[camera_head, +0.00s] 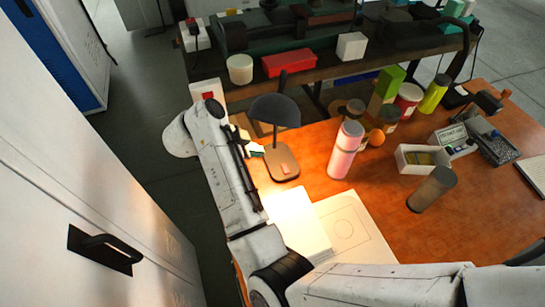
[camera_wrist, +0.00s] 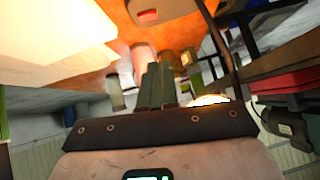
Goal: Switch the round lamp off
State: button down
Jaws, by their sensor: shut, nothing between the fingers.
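The round lamp is a dark desk lamp with a domed shade (camera_head: 275,110) on a thin stem above a flat brown base (camera_head: 282,162). A reddish switch shows on the base, seen in the wrist view (camera_wrist: 148,15). The lamp is lit: the shade's underside glows in the wrist view (camera_wrist: 208,100) and warm light falls on the table. My gripper (camera_wrist: 158,72) is shut and empty, its fingers close together. The fingers appear apart from the switch.
Brightly lit paper (camera_head: 295,222) lies in front of the lamp on the orange table (camera_head: 390,165). A pink bottle (camera_head: 345,150) stands right of the lamp, with several containers behind. A dark bench (camera_head: 300,50) with a red box is behind. A white cabinet (camera_head: 90,200) stands left.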

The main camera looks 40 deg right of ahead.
send_over(287, 167)
jog(key=w+a, duration=0.2)
jog(key=a, duration=0.1)
jog(key=f, duration=0.3)
jog(key=f+p, duration=0.1)
jog(key=f, duration=0.3)
jog(key=shift+s+d, duration=0.2)
notch_tip(287, 167, down, 2)
jog(key=shift+w+f, duration=0.15)
jog(key=shift+f, duration=0.05)
jog(key=shift+w+d+f+b, duration=0.1)
jog(key=shift+f+b, duration=0.25)
jog(key=shift+f, duration=0.45)
jog(key=shift+w+f, duration=0.1)
jog(key=shift+f, duration=0.2)
jog(key=shift+s+a+r+p, duration=0.15)
jog(key=shift+s+p, duration=0.25)
jog(key=shift+p, duration=0.45)
jog(key=shift+s+a+r+p, duration=0.1)
jog(key=shift+s+p, duration=0.25)
jog(key=shift+p, duration=0.45)
